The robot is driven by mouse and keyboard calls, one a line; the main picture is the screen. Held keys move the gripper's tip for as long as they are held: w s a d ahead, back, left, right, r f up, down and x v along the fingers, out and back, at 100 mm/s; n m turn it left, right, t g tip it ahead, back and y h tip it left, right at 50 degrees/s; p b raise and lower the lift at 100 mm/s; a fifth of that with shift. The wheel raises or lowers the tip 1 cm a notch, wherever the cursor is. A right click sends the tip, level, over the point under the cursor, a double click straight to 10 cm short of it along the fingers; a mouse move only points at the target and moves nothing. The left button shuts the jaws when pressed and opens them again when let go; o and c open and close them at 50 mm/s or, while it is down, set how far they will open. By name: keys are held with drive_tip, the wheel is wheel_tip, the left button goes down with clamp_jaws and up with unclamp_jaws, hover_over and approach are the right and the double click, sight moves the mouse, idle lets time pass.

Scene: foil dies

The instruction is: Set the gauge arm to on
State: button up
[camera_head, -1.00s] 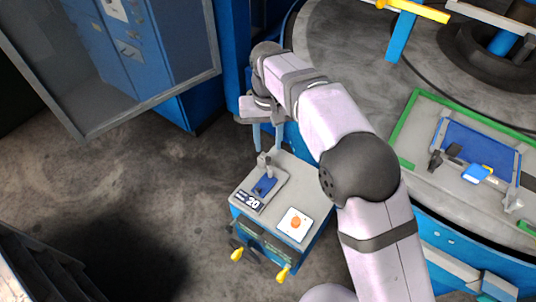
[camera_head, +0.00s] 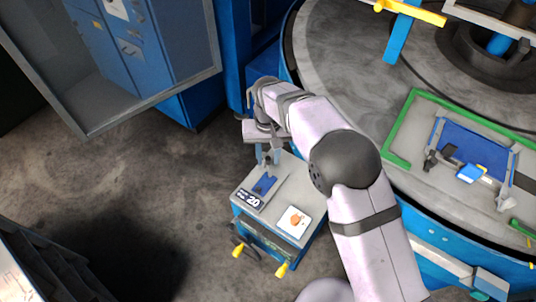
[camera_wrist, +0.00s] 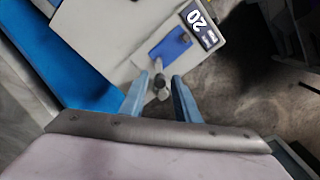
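A grey box-shaped stand (camera_head: 280,205) carries a small blue plate (camera_head: 264,185) beside a dark label reading 20. In the wrist view the blue plate (camera_wrist: 172,45) and the grey lever (camera_wrist: 159,78) show between and just beyond the fingertips of my gripper (camera_wrist: 160,82). The knob lies between the two fingers; I cannot tell whether either touches it.
A white card with an orange mark (camera_head: 294,222) lies on the stand, and yellow-tipped handles (camera_head: 281,270) stick out at its front. A round turntable with a green-framed station (camera_head: 400,150) is at right. A glazed blue cabinet (camera_head: 150,60) stands at left. Floor left of the stand is open.

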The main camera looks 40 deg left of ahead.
clamp_jaws()
drive_tip(key=shift+s+a+m+b, duration=0.1)
drive_tip(key=shift+a+m+b, duration=0.05)
drive_tip(key=shift+m+b, duration=0.25)
drive_tip(key=shift+s+r+m, duration=0.1)
drive_tip(key=shift+m, duration=0.4)
drive_tip(key=shift+a, duration=0.1)
drive_tip(key=shift+o, duration=1.2)
unclamp_jaws()
drive_tip(key=shift+r, duration=0.1)
drive_tip(key=shift+r+b, duration=1.6)
drive_tip(key=shift+r, duration=1.95)
